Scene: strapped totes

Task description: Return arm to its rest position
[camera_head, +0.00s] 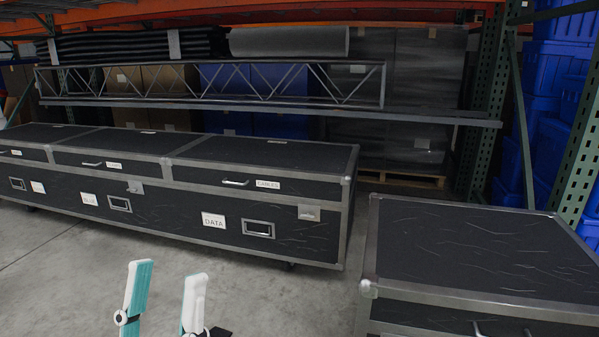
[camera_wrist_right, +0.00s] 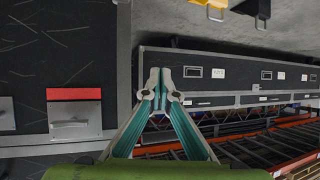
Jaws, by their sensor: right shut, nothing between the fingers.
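My left gripper (camera_head: 168,274) shows at the bottom of the head view, its two white and teal fingers upright and spread apart with nothing between them. It is over the grey floor, in front of the long black case (camera_head: 150,210). My right gripper (camera_wrist_right: 164,82) shows in the right wrist view, its teal fingers drawn together at the tips and empty. The right gripper is not in the head view.
A second black case (camera_head: 480,250) with metal edges stands at the right. Racking with a metal truss (camera_head: 220,103) is behind. Blue bins (camera_head: 545,110) stack at the right. Concrete floor (camera_head: 60,270) is free in front. A red-striped panel (camera_wrist_right: 75,94) shows in the wrist view.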

